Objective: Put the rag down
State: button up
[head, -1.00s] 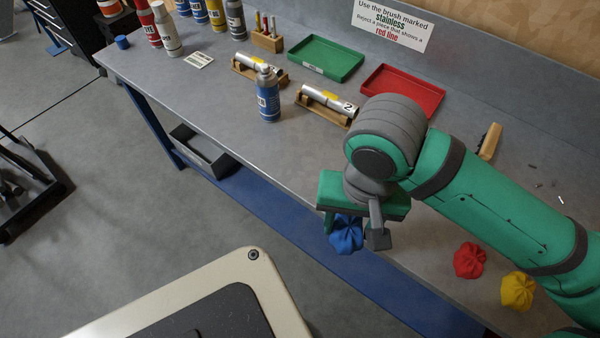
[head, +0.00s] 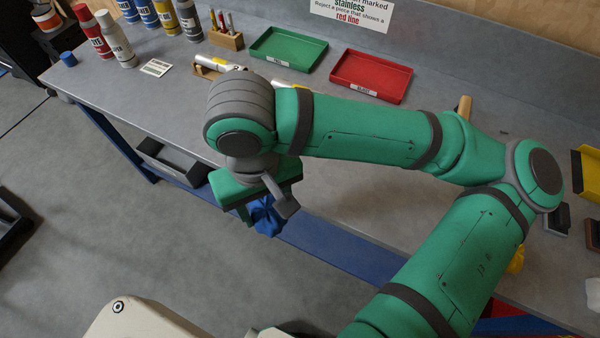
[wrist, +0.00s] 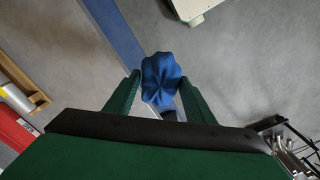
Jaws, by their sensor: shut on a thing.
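The blue rag (head: 267,215) is crumpled and held between the fingers of my gripper (head: 262,208). In the wrist view the rag (wrist: 161,84) bulges out between the two green fingertips (wrist: 160,92). In the head view my gripper and the rag appear in front of the bench's front edge, over the blue lower rail and the floor. The rag's height relative to the bench top is hard to tell. My arm hides part of the bench.
The grey bench top (head: 150,95) is clear at its left front. A green tray (head: 290,48), a red tray (head: 370,75), several bottles and a wooden holder (head: 226,38) stand toward the back. A dark open bin (head: 175,160) is below the bench. A yellow rag (head: 517,260) shows partly behind my arm.

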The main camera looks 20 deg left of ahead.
jog(key=w+d+m, duration=0.1)
jog(key=w+d, duration=0.8)
jog(key=d, duration=0.2)
send_over(314, 176)
jog(key=f, duration=0.8)
jog(key=shift+s+d+f, duration=0.25)
jog(key=shift+f, duration=0.1)
jog(key=shift+w+a+f, duration=0.1)
jog(key=shift+f, duration=0.05)
jog(key=shift+w+a+f, duration=0.1)
jog(key=shift+w+f, duration=0.05)
jog(key=shift+f, duration=0.8)
jog(key=shift+w+f, duration=0.15)
jog(key=shift+f, duration=0.8)
jog(key=shift+s+a, duration=0.15)
jog(key=o, duration=0.9)
jog(key=shift+f, duration=0.1)
jog(key=shift+o, duration=0.2)
